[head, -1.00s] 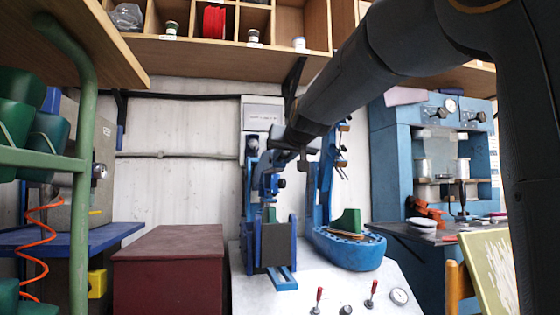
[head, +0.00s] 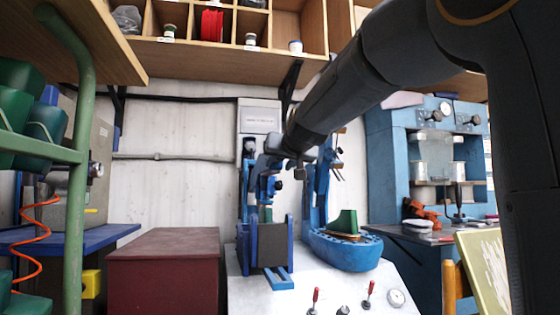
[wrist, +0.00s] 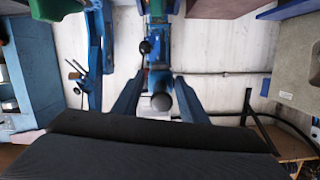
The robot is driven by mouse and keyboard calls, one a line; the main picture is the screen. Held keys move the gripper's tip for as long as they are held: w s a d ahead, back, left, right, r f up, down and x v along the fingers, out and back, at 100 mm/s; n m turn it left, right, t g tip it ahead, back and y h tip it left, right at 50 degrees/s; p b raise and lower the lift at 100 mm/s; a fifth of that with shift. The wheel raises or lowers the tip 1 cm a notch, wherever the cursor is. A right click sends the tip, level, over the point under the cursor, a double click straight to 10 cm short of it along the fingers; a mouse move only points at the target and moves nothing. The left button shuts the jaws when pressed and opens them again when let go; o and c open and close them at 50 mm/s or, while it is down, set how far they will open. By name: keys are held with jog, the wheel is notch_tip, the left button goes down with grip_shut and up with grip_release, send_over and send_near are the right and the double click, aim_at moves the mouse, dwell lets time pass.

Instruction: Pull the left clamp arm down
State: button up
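The left clamp arm (head: 266,188) is blue with black knobs and stands upright on the left side of the blue machine, above a dark block between blue plates (head: 271,245). In the wrist view, which is upside down, the clamp arm (wrist: 158,52) runs down the middle with a dark round knob (wrist: 160,101) near its end. My gripper (head: 268,168) is at the clamp arm's upper part. In the wrist view my gripper (wrist: 157,84) is open, one finger on each side of the arm and knob. I cannot tell whether it touches.
A second blue clamp column (head: 318,195) stands to the right, above a blue boat-shaped base with a green form (head: 344,223). Red-handled levers (head: 315,298) and a gauge are on the white bench (head: 300,290). A dark red cabinet (head: 163,270) stands left. A wooden shelf (head: 225,53) hangs above.

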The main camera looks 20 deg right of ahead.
jog(key=shift+s+a+r, duration=0.1)
jog(key=shift+s+r, duration=0.3)
jog(key=shift+s, duration=0.15)
jog(key=p+v, duration=0.1)
jog(key=v, duration=0.5)
jog(key=shift+s, duration=0.35)
jog(key=shift+f, duration=0.15)
